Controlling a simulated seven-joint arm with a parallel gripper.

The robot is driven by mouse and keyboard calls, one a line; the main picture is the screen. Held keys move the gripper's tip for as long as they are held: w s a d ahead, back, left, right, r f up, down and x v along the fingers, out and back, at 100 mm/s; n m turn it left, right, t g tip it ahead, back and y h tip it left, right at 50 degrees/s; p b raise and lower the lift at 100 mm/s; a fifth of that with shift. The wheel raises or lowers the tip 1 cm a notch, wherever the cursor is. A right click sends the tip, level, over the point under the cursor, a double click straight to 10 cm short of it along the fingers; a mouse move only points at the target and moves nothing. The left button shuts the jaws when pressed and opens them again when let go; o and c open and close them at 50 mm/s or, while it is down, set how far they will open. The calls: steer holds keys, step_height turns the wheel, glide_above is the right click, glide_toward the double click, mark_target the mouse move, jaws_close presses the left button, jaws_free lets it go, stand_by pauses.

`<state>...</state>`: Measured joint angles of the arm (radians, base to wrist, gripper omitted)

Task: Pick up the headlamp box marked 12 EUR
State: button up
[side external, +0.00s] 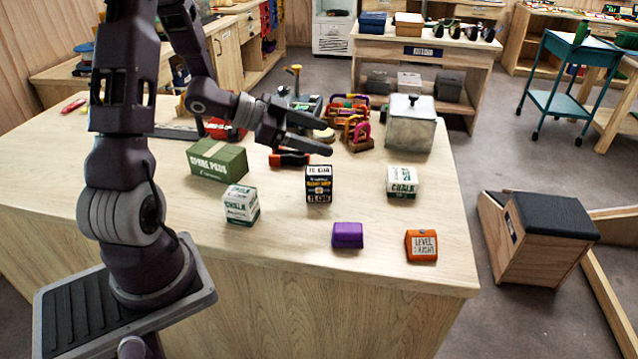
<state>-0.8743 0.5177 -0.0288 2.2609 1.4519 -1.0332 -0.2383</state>
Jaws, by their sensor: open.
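A dark box (319,184) with white and orange bands of print stands upright near the middle of the wooden table (290,235). It looks like the headlamp box, but its price line is too small to read surely. My gripper (328,138) is open and empty. It hangs above the table, higher in the picture than the dark box and apart from it, with its fingers pointing right.
White and green chalk boxes stand left (241,205) and right (402,182) of the dark box. A purple block (348,235) and an orange block (421,245) lie in front. A green box (217,160), colourful carabiners (350,108) and a metal canister (409,125) stand behind.

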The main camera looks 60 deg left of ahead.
mark_target(332, 177)
steer(key=s+h, duration=0.1)
steer(key=s+d+f+h, duration=0.1)
steer(key=shift+s+d+h, duration=0.1)
steer(key=shift+s+h, duration=0.2)
steer(key=shift+h, duration=0.1)
step_height(332, 177, down, 6)
steer(key=shift+s+d+r, duration=0.1)
steer(key=shift+r, duration=0.05)
steer(key=x, duration=0.4)
steer(key=shift+f, duration=0.3)
steer(key=shift+w+d+f, duration=0.15)
steer(key=shift+w+d, duration=0.15)
steer(key=shift+w, duration=0.15)
jaws_close()
